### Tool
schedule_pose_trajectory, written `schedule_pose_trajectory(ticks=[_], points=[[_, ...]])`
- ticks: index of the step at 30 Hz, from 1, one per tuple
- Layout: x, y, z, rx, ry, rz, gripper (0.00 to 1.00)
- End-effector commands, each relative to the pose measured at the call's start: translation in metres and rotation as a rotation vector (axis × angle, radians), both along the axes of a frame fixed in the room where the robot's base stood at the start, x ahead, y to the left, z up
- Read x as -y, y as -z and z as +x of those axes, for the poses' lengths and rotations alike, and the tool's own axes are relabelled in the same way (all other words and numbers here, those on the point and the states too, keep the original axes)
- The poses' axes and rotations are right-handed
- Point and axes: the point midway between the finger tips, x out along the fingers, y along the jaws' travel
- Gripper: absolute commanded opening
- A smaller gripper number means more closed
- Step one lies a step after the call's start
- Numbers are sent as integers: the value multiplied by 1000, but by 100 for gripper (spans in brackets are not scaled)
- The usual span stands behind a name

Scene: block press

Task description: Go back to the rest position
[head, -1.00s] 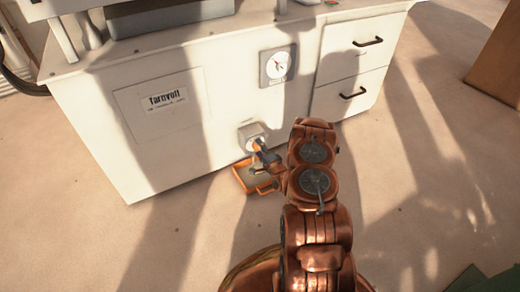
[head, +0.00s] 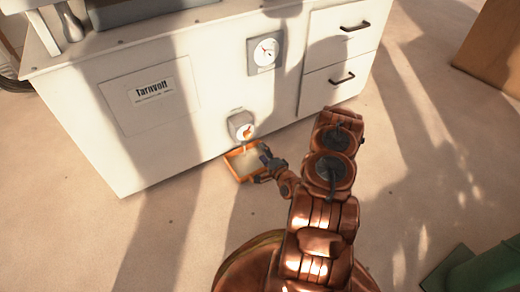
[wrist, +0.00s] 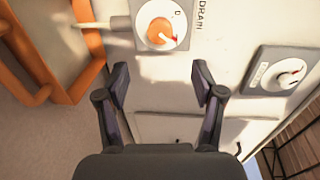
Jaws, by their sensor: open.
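My gripper (head: 268,162) is open and empty. In the wrist view its two dark fingers (wrist: 160,80) stand wide apart with nothing between them. The drain fitting (head: 241,125) is a grey box with a round dial and an orange knob, low on the front of the white cabinet. The drain knob (wrist: 160,32) shows beyond the fingertips in the wrist view, with a red mark at its lower right. My gripper is apart from it. In the head view my gripper overlaps the right side of an orange-rimmed tray (head: 232,172); I cannot tell whether they touch.
The white cabinet (head: 200,140) has a round gauge (head: 265,52) and two drawers (head: 338,50) at its right, both shut. A green object (head: 480,272) stands at the lower right and a brown block (head: 490,50) at the upper right. The floor between is clear.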

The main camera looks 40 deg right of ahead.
Motion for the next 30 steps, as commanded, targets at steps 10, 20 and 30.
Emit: schedule_pose_trajectory(ticks=[10, 20, 30], points=[[-1, -1, -7, 2, 0, -1, 68], [-1, -1, -6, 2, 0, -1, 68], [-4, -37, 13, -91, -64, -106, 68]])
